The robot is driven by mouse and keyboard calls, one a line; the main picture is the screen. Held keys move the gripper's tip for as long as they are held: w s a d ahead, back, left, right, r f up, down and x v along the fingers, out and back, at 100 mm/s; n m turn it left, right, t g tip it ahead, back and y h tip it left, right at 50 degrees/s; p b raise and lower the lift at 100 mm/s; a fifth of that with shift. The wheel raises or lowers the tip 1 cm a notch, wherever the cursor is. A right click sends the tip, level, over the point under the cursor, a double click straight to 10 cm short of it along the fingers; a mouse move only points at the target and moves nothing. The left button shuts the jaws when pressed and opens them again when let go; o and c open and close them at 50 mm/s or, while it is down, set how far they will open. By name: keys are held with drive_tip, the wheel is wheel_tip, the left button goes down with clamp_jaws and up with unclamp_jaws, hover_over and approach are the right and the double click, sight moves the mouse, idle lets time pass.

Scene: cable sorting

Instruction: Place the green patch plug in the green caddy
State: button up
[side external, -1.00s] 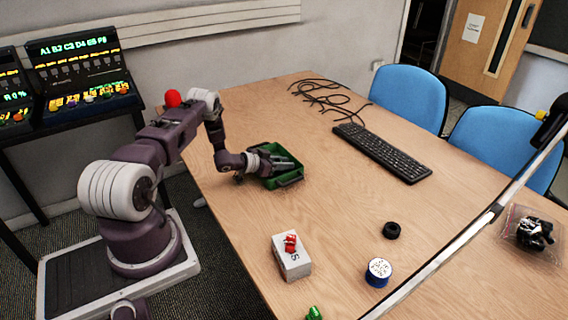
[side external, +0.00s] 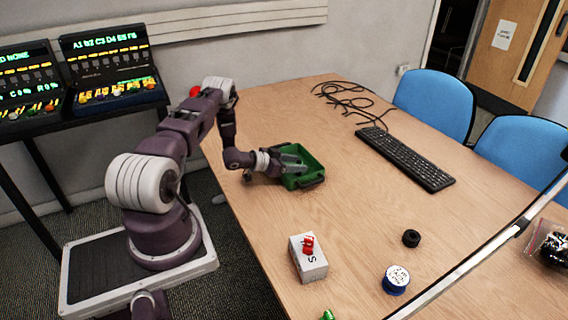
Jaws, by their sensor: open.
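The green caddy (side external: 312,178) is an open tray on the left part of the wooden table. My gripper (side external: 296,163) is open, low at the caddy's left side, with its fingers reaching over the caddy; whether they touch it I cannot tell. The caddy's inside is partly hidden by the gripper. A small green piece, likely the green patch plug (side external: 328,315), lies at the bottom edge of the picture, partly cut off and well away from my gripper.
A white box (side external: 309,262) with a red plug (side external: 308,245) on top stands near the front. A black ring (side external: 411,238) and a blue-rimmed spool (side external: 396,280) lie to its right. A keyboard (side external: 405,158) and black cables (side external: 347,98) lie farther back. The table between caddy and box is clear.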

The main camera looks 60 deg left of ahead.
drive_tip(key=v, duration=0.7)
drive_tip(key=shift+w, duration=0.1)
drive_tip(key=shift+s+r, duration=0.2)
drive_tip(key=shift+r, duration=0.05)
drive_tip(key=w+d+r+g+y, duration=0.15)
drive_tip(key=w+r, duration=0.25)
drive_tip(key=r, duration=0.6)
drive_tip(key=w+r+g+y, duration=0.15)
drive_tip(key=w+r, duration=0.35)
drive_tip(key=r, duration=0.5)
drive_tip(key=s+d+r+g+y, duration=0.15)
drive_tip(key=s+d+r, duration=0.25)
drive_tip(key=d+r, duration=0.65)
drive_tip(key=s+d+r+n+g+h, duration=0.1)
drive_tip(key=s+d+r, duration=0.4)
drive_tip(key=s+d, duration=0.75)
drive_tip(key=s+d+f+g+h, duration=0.1)
drive_tip(key=s+d, duration=0.5)
drive_tip(key=s, duration=0.1)
drive_tip(key=s+d+m+g+h, duration=0.1)
drive_tip(key=s+d+h, duration=0.1)
drive_tip(key=s+d, duration=0.3)
drive_tip(key=s, duration=0.3)
drive_tip(key=shift+s+d+f, duration=0.3)
drive_tip(key=shift+d+f, duration=0.05)
drive_tip(key=shift+d, duration=0.05)
